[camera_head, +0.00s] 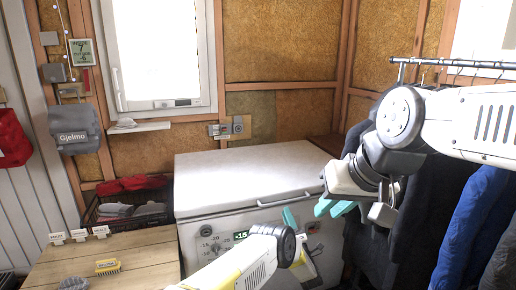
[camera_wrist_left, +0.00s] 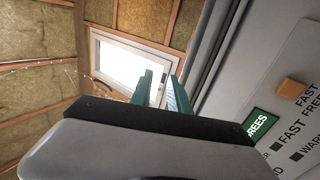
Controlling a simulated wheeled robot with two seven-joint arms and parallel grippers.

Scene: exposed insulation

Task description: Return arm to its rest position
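My left gripper (camera_head: 290,218) is low in front of the white chest freezer (camera_head: 245,178), with its teal fingers near the freezer's front. In the left wrist view its two teal fingers (camera_wrist_left: 163,92) stand apart with nothing between them. The freezer's front panel (camera_wrist_left: 285,110) fills the right side there. My right gripper (camera_head: 333,208) hangs at the freezer's right front corner, teal fingers pointing left and down. No held object shows in it, but the gap between its fingers is unclear. The freezer lid is down, and its display reads -15.
Dark and blue jackets (camera_head: 470,225) hang from a rail (camera_head: 455,63) at right, close behind my right arm. A wooden table (camera_head: 135,258) with a yellow brush (camera_head: 108,267) is at lower left. A black crate (camera_head: 128,223) stands behind it. A window (camera_head: 158,50) is at the back.

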